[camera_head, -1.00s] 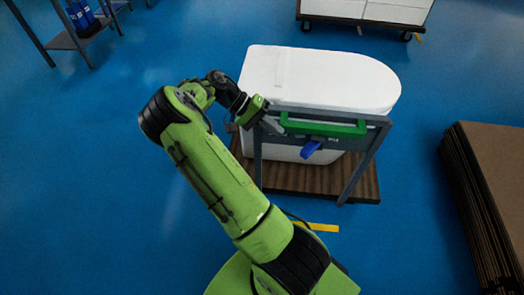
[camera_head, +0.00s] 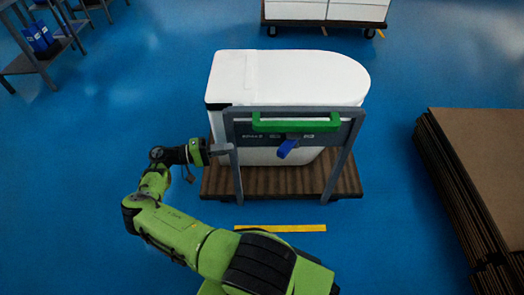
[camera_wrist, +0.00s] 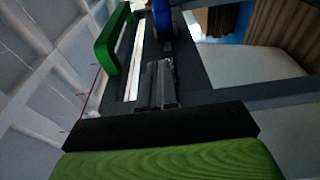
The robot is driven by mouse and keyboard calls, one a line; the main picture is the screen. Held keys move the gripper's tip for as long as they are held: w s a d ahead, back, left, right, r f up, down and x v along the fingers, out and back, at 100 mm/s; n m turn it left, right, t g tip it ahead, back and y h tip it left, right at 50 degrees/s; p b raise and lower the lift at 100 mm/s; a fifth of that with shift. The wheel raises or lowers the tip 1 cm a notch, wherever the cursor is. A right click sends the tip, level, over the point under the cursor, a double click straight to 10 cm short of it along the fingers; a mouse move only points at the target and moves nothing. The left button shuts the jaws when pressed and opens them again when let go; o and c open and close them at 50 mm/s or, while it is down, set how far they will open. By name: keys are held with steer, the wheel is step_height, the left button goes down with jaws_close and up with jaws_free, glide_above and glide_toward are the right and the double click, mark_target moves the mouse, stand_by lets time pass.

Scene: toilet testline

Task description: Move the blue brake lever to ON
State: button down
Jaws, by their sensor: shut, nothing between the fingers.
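The blue brake lever (camera_head: 288,148) sits under the green handle (camera_head: 297,123) on the cart's grey frame (camera_head: 238,180). It hangs down, tilted toward the lower left. The small markings on the panel beside it are too small to read. My gripper (camera_head: 225,148) is shut and empty at the frame's left post, left of the lever and apart from it. In the wrist view, the shut fingers (camera_wrist: 158,85) point along the dark panel, with the blue lever (camera_wrist: 162,18) ahead at the top edge, partly cut off. The green handle (camera_wrist: 113,40) is to their left.
A white toilet-shaped body (camera_head: 290,78) stands on the brown wooden cart base (camera_head: 285,182) behind the frame. A stack of brown boards (camera_head: 475,170) is at the right. A shelf (camera_head: 40,58) and another cart (camera_head: 325,20) stand farther back. Blue floor is free at the left.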

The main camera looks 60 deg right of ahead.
steer(key=p, duration=0.1)
glide_toward(279, 148)
steer(key=w+d+x, duration=0.1)
steer(key=x, duration=0.4)
steer(key=shift+s+f, duration=0.3)
steer(key=shift+s, duration=0.35)
steer(key=shift+a, duration=0.15)
